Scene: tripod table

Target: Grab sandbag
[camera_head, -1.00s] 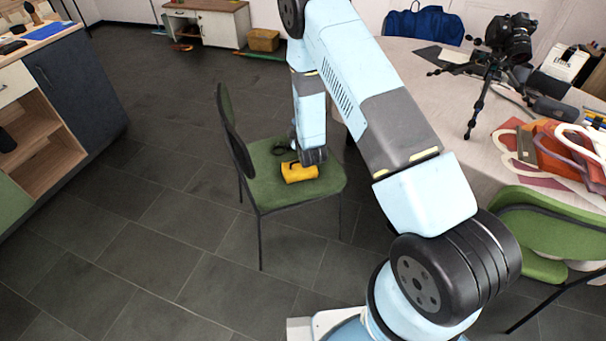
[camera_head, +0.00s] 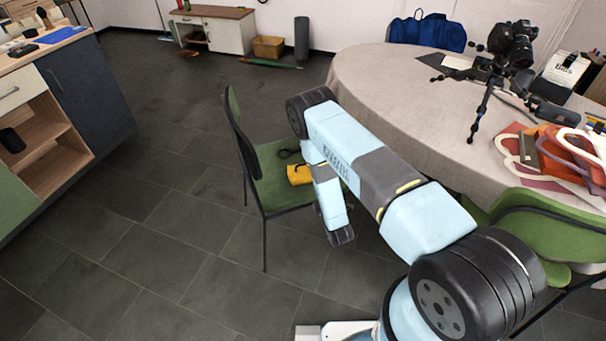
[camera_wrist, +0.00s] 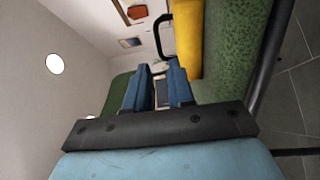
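The yellow sandbag (camera_head: 299,174) lies on the seat of a green chair (camera_head: 278,197) in the head view, its right side partly covered by my arm. In the wrist view the sandbag (camera_wrist: 187,38) shows at the top, right of the fingers, with a black strap or handle (camera_wrist: 158,38) beside it. My gripper (camera_wrist: 159,66) has two blue fingers apart with a gap between them and nothing seen held. The fingers point along the seat toward the sandbag's side, apart from it. In the head view the fingers are hidden behind my wrist.
The chair's backrest (camera_head: 240,140) stands left of the sandbag. A round cloth-covered table (camera_head: 400,95) with a camera tripod (camera_head: 485,95) is at the right. Another green chair (camera_head: 535,225) stands at the lower right. The dark tiled floor (camera_head: 180,230) at the left is clear.

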